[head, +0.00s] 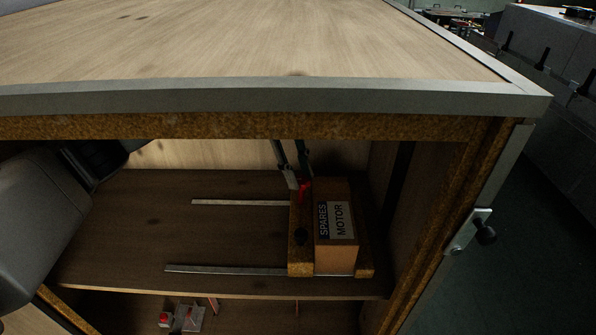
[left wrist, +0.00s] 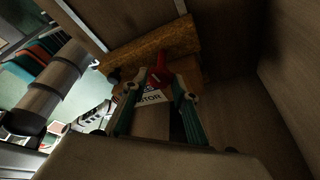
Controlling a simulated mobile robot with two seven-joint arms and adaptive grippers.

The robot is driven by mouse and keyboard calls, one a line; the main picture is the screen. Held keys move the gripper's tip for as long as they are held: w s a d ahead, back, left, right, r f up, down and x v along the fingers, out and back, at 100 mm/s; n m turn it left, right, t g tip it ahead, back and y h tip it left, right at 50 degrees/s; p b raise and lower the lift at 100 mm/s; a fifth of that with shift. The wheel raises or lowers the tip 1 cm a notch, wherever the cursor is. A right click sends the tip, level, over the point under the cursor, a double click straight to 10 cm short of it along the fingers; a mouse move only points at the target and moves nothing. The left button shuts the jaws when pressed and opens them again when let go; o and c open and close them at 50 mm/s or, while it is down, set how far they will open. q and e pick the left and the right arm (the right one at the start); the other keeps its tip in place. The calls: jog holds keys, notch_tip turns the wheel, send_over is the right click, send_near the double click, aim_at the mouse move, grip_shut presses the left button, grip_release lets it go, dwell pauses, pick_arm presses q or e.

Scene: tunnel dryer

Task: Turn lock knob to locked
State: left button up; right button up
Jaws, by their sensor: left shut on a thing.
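A small red knob (head: 304,189) stands at the back end of a brown wooden block beside the spares motor box (head: 335,225) on the cabinet shelf. It looks like the lock knob. My left gripper (head: 299,178) reaches in from behind, its teal fingers coming down to the knob. In the left wrist view, the red knob (left wrist: 158,76) lies between the fingertips of my left gripper (left wrist: 157,86), which is shut on it. The fingers partly cover the knob, and I cannot read its turned position. My right gripper is not in view.
The wooden block (head: 300,250) and box sit at the right end of the shelf (head: 120,235), near the cabinet's right wall. Two metal rails run left from the block. The tabletop edge (head: 270,100) overhangs the opening.

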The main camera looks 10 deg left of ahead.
pick_arm(q)
jog(key=o, duration=1.1)
jog(key=shift+s+d+f, duration=0.1)
